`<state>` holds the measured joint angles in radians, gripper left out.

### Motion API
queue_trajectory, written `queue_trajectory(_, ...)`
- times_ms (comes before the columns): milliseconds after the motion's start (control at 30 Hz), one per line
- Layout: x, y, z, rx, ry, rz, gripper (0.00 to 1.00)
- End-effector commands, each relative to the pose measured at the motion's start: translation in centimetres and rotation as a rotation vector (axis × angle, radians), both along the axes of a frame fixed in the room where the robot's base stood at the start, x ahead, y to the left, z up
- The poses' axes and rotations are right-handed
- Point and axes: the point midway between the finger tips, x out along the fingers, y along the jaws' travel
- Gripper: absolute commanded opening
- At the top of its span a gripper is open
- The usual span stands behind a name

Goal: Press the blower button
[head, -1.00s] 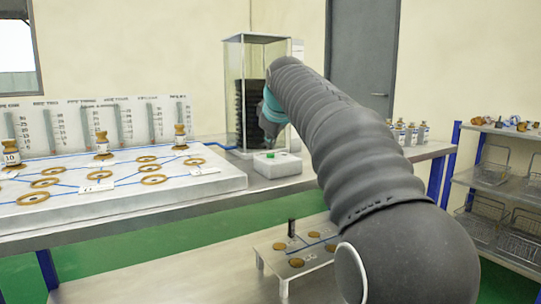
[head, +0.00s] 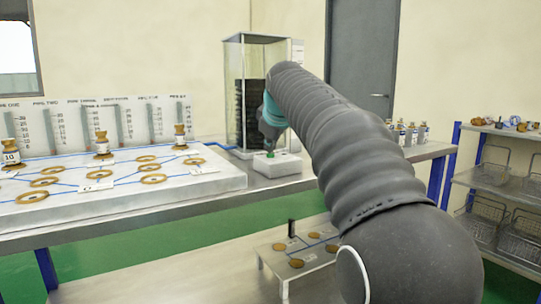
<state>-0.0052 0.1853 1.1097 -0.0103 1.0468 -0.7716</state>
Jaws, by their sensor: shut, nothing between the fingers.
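The blower button is a small green button (head: 270,155) on top of a white box (head: 283,168) at the bench's back, in the head view. My gripper (head: 269,146) is shut and empty, pointing down right over the button. Its tip meets or nearly meets the button; I cannot tell whether it touches or presses it. The gripper hides part of the button. A glass case (head: 236,70) with black bellows (head: 246,105) inside stands just behind the box. My arm hides part of the case's right side.
A white board (head: 120,205) with brass rings and blue lines lies on the bench to the left. Brass-topped weights (head: 101,144) stand on it, before upright gauges (head: 120,122). Small bottles (head: 412,134) stand right of my arm. A rack with wire baskets (head: 488,216) is far right.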

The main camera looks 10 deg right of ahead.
Motion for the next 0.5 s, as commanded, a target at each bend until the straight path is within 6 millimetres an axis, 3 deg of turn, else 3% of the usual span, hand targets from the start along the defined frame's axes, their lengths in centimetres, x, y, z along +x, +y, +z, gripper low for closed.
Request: queue_trajectory(500,0.0,-0.01,-0.54,0.0,0.0,0.0,0.0)
